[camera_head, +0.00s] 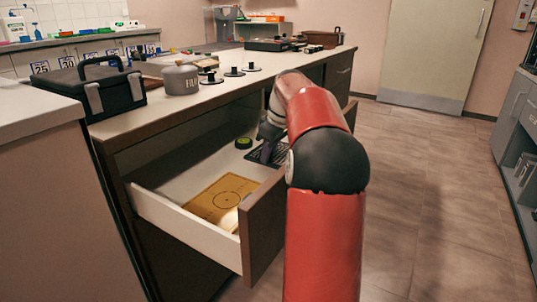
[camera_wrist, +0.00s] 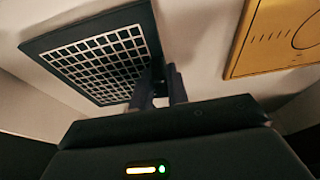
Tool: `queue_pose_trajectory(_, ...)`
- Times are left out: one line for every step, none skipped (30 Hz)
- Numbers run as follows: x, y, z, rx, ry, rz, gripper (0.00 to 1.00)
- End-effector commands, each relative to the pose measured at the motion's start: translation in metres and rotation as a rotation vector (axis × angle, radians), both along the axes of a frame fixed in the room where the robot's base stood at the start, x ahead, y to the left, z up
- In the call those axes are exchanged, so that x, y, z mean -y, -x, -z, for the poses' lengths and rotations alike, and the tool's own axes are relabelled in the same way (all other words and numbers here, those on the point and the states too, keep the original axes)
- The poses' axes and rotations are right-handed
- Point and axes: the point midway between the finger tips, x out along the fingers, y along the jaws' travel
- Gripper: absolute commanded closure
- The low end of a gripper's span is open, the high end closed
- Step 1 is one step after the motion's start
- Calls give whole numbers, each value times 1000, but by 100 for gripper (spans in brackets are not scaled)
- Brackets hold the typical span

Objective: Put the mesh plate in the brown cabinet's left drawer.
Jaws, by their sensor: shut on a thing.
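The mesh plate (camera_wrist: 100,65) is a dark square plate with a white-lined grid. My gripper (camera_wrist: 168,86) is shut on its edge in the wrist view. In the head view the plate (camera_head: 254,156) shows only in part, low inside the open drawer, beside my gripper (camera_head: 267,150). My arm hides part of it. The drawer (camera_head: 178,216) is pulled well out of the brown cabinet (camera_head: 130,113), with a white interior and a brown front. I cannot tell whether the plate touches the drawer's floor.
In the drawer lie a yellow-brown plate with a circle (camera_head: 222,196) and a small dark green round thing (camera_head: 243,142). The cabinet top holds a black toolbox (camera_head: 98,88), a grey canister (camera_head: 181,79) and several small black stands. Open floor (camera_head: 430,210) lies to the right.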

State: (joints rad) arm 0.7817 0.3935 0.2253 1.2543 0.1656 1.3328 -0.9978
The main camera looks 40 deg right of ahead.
Motion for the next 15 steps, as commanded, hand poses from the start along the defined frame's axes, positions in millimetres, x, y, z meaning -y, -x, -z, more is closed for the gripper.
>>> queue_pose_trajectory(0, 0, -1, 1, 1, -1, 100)
queue_pose_trajectory(0, 0, -1, 1, 1, -1, 100)
queue_pose_trajectory(0, 0, -1, 1, 1, -1, 100)
queue_pose_trajectory(0, 0, 0, 1, 1, -1, 100)
queue_pose_trajectory(0, 0, 1, 1, 1, -1, 100)
queue_pose_trajectory(0, 0, 2, 1, 1, -1, 100)
queue_pose_trajectory(0, 0, 2, 0, 0, 0, 80)
queue_pose_trajectory(0, 0, 2, 0, 0, 0, 76)
queue_pose_trajectory(0, 0, 2, 0, 0, 0, 71)
queue_pose_trajectory(0, 0, 2, 0, 0, 0, 67)
queue_pose_trajectory(0, 0, 2, 0, 0, 0, 63)
queue_pose_trajectory(0, 0, 2, 0, 0, 0, 62)
queue_pose_trajectory(0, 0, 2, 0, 0, -1, 62)
queue_pose_trajectory(0, 0, 2, 0, 0, 0, 62)
queue_pose_trajectory(0, 0, 2, 0, 0, -1, 62)
